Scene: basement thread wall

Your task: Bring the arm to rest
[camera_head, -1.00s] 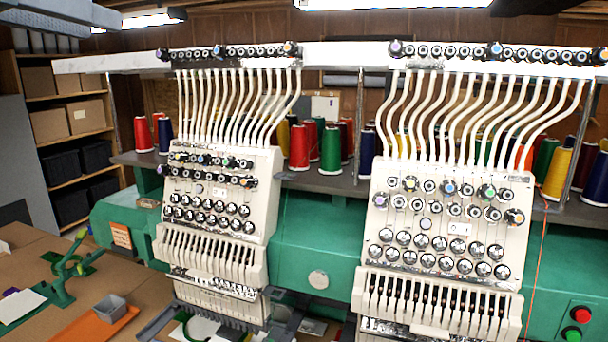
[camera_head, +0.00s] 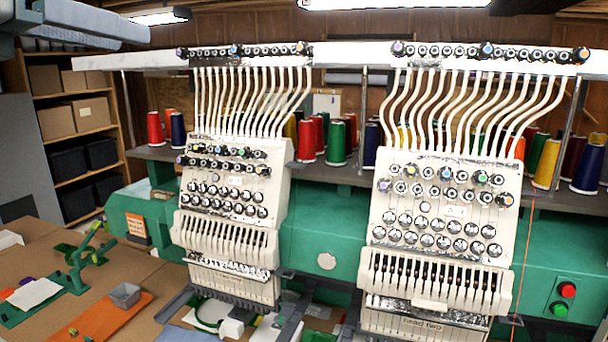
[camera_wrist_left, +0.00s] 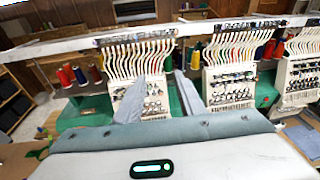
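My left gripper (camera_head: 112,30) shows as grey parts at the top left edge of the head view, raised high and partly cut off by the frame. In the left wrist view its two grey fingers stand apart with nothing between them, so the gripper (camera_wrist_left: 160,82) is open and empty. It points towards the embroidery machine and touches nothing that I can see. My right arm and right gripper are not in view.
The green embroidery machine (camera_head: 325,225) has a left head (camera_head: 233,205) and a right head (camera_head: 440,225). Several thread cones (camera_head: 337,142) stand behind. Shelves (camera_head: 75,115) with boxes stand at far left.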

